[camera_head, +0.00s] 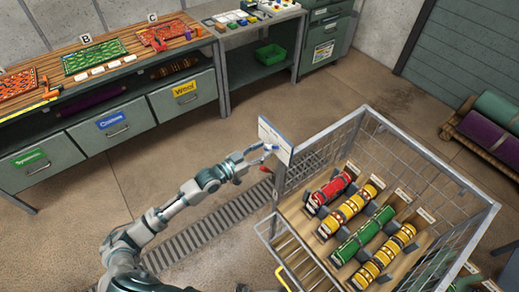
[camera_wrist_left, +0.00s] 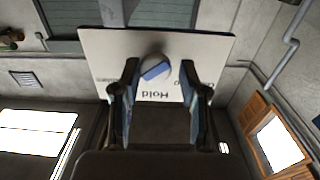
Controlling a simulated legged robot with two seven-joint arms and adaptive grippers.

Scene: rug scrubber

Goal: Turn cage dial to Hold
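The cage dial's white panel (camera_head: 276,141) is fixed to the near-left post of the wire cage (camera_head: 372,116). In the left wrist view the panel (camera_wrist_left: 215,45) shows "Hold" upside down below a round dial (camera_wrist_left: 155,68) with a blue bar; other labels at its sides are partly covered. My left gripper (camera_head: 262,157) is at the panel. In the left wrist view its two fingers (camera_wrist_left: 161,72) are spread apart, one on each side of the dial; I cannot tell whether they touch it. My right gripper is not in view.
Rolled rugs, one red (camera_head: 330,190), one green (camera_head: 362,236) and two yellow, lie in the cage. A slotted floor drain (camera_head: 215,217) runs beside it. A workbench (camera_head: 110,62) with drawers stands at the back left. Rolled rugs lie on a rack at right. The floor between is clear.

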